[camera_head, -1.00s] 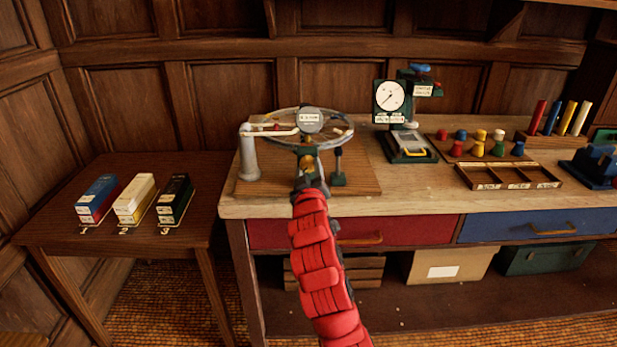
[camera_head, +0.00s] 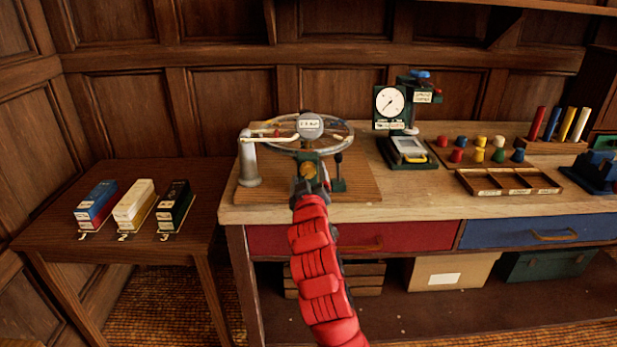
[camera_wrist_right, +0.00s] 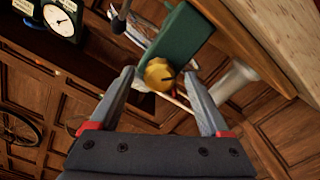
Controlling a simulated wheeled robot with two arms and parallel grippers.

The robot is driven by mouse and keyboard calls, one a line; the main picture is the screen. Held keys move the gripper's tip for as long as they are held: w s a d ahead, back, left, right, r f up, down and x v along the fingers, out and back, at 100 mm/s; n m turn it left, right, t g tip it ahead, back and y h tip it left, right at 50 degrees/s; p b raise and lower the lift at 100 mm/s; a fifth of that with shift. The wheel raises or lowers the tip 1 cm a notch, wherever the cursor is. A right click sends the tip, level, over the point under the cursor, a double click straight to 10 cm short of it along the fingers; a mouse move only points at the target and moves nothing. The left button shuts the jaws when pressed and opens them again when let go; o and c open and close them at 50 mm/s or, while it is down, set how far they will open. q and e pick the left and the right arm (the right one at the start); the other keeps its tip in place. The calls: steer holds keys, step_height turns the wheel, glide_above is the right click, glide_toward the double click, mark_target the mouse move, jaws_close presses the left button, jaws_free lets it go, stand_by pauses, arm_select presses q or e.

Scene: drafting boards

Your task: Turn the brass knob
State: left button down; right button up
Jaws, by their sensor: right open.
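The brass knob (camera_head: 309,171) is on the front of a small green housing (camera_head: 322,165), below the spoked wheel (camera_head: 340,131) on the bench. In the right wrist view the round knob (camera_wrist_right: 159,74), with a dark line across its face, shows between my fingertips. My right gripper (camera_head: 310,184) is open and points at the knob from the front. In the wrist view its two fingers (camera_wrist_right: 159,80) stand to either side of the knob with a visible gap on each side. My left gripper is not in view.
A white post with an arm (camera_head: 249,160) stands left of the wheel. A dial gauge (camera_head: 389,101) stands to the right, with coloured pegs and an open divided tray (camera_head: 508,181) beyond. A side table (camera_head: 60,205) at left holds three small boxes.

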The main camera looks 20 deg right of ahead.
steer(key=p+v, duration=1.1)
steer(key=v, duration=0.6)
steer(key=shift+s, duration=0.2)
steer(key=shift+r, duration=0.1)
